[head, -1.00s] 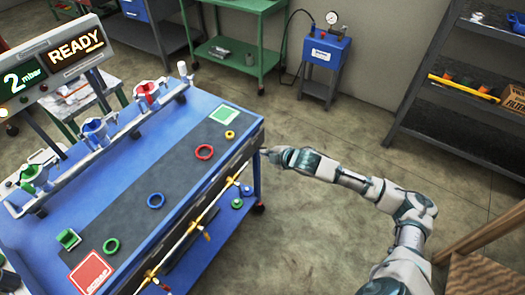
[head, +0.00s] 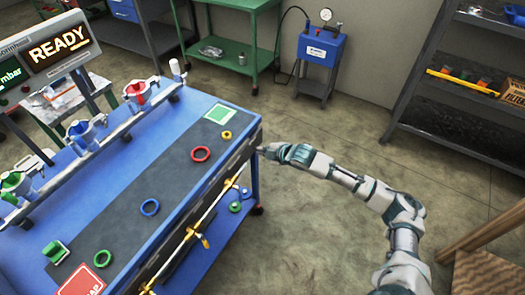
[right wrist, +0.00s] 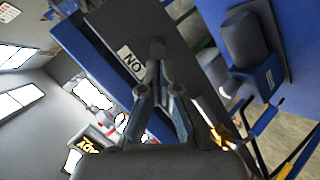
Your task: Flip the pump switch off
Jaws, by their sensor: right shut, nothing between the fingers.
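My right gripper (head: 264,150) reaches the near right corner of the blue workbench (head: 200,235) in the head view. In the right wrist view its fingers (right wrist: 158,75) are shut with nothing between them. Just beyond the fingertips is a dark knob or lever (right wrist: 157,48) on a dark panel (right wrist: 112,20), which looks like the switch. Beside it is a white label (right wrist: 131,62) reading ON, seen upside down. I cannot tell whether the fingertips touch the switch or which way it is set. The switch is too small to make out in the head view. My left gripper is out of view.
Coloured rings, such as a red one (head: 201,153), lie on the bench's dark mat. A lit sign (head: 60,45) reads READY. A blue box with a gauge (head: 320,48) stands at the back. A dark shelf (head: 450,95) stands right.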

